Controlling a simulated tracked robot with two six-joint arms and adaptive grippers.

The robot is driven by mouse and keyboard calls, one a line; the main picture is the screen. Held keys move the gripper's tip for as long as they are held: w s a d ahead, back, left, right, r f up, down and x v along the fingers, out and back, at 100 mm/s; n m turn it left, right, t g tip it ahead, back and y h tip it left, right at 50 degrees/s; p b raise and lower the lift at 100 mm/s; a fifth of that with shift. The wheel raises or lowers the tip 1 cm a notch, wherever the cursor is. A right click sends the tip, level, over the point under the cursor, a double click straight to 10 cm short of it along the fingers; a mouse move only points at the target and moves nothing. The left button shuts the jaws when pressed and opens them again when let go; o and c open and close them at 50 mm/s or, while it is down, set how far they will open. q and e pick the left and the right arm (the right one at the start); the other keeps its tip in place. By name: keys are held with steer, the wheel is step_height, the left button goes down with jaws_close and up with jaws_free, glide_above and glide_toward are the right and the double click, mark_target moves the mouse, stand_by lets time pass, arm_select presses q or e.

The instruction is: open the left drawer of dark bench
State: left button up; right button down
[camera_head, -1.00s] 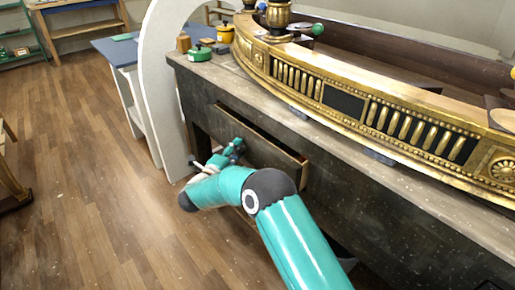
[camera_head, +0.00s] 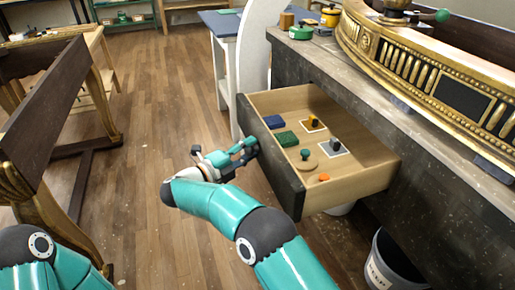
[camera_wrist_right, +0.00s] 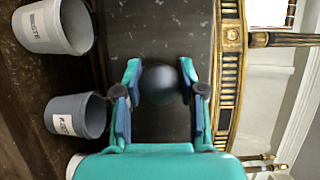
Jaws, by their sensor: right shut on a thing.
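The left drawer (camera_head: 283,176) of the dark bench (camera_head: 432,165) stands well out, its dark front facing my right arm and its pale wooden inside showing. My right gripper (camera_head: 246,150) is at the outer face of the drawer front. In the right wrist view, its two fingers (camera_wrist_right: 160,82) lie on either side of a dark round knob (camera_wrist_right: 159,85) on the drawer front, shut on it. The head view hides the knob behind the fingers. Of my left arm only a link shows at the lower left; its gripper is out of view.
The drawer holds a blue block (camera_head: 274,122), a green block (camera_head: 287,139) and several small pieces. A grey bin (camera_head: 391,268) stands below the bench. A gilt console (camera_head: 420,75) sits on top. A dark wooden frame (camera_head: 40,105) is at left; floor between is clear.

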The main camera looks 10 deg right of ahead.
steer(key=shift+s+a+f, duration=0.15)
steer(key=shift+a+f, duration=0.2)
steer(key=shift+a, duration=0.1)
steer(key=c, duration=0.7)
jaws_free()
steer(key=shift+d, duration=0.1)
steer(key=shift+o, duration=0.2)
steer(key=shift+r, duration=0.2)
steer(key=shift+r, duration=0.1)
